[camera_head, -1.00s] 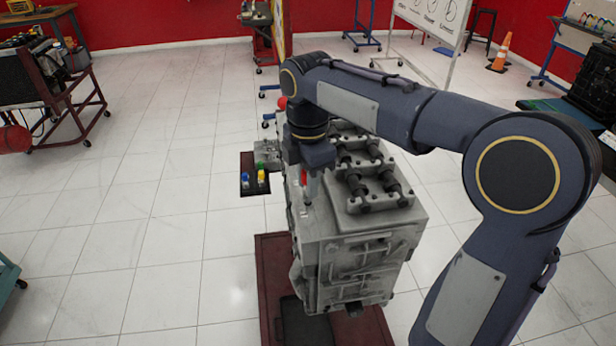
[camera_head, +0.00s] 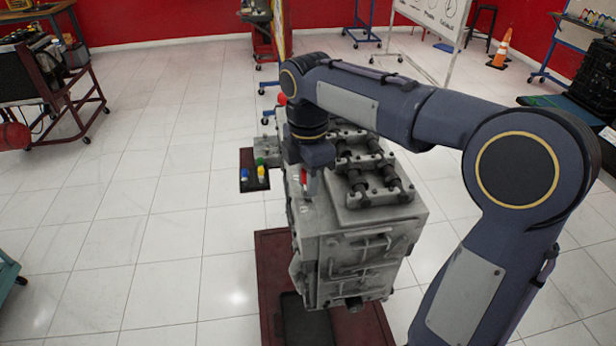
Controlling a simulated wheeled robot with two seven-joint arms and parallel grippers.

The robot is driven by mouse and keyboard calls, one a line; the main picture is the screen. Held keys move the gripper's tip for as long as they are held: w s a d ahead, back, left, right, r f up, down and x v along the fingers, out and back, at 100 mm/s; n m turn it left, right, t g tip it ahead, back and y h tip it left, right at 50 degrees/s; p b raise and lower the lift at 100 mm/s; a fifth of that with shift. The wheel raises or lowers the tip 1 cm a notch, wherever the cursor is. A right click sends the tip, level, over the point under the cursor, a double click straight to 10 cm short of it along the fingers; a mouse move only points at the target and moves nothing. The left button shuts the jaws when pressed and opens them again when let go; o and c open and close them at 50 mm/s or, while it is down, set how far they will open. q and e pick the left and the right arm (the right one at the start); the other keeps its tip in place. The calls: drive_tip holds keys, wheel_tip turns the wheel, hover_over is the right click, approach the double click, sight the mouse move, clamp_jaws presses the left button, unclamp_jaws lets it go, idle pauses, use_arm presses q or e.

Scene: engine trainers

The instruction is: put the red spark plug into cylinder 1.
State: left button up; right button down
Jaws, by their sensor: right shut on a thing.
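My right gripper (camera_head: 311,180) is shut on the red spark plug (camera_head: 304,178) and points down at the left side of the grey engine block (camera_head: 330,235). Only a small red part of the plug shows; the gripper and arm hide the rest. I cannot tell whether the plug's lower end is inside a cylinder hole. The holes along that side, cylinder 1 among them, are not clear. The engine's rocker gear (camera_head: 372,175) is just right of the gripper. My left gripper is not in view.
A dark tray (camera_head: 246,187) beside the engine's far left holds a blue plug (camera_head: 245,174), a yellow plug (camera_head: 260,171) and a green one (camera_head: 259,161). The engine stands on a dark red stand (camera_head: 272,262).

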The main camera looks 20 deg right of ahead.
drive_tip(key=shift+f, duration=0.3)
idle(0.5)
drive_tip(key=c, duration=1.2)
unclamp_jaws()
drive_tip(key=shift+o, duration=0.2)
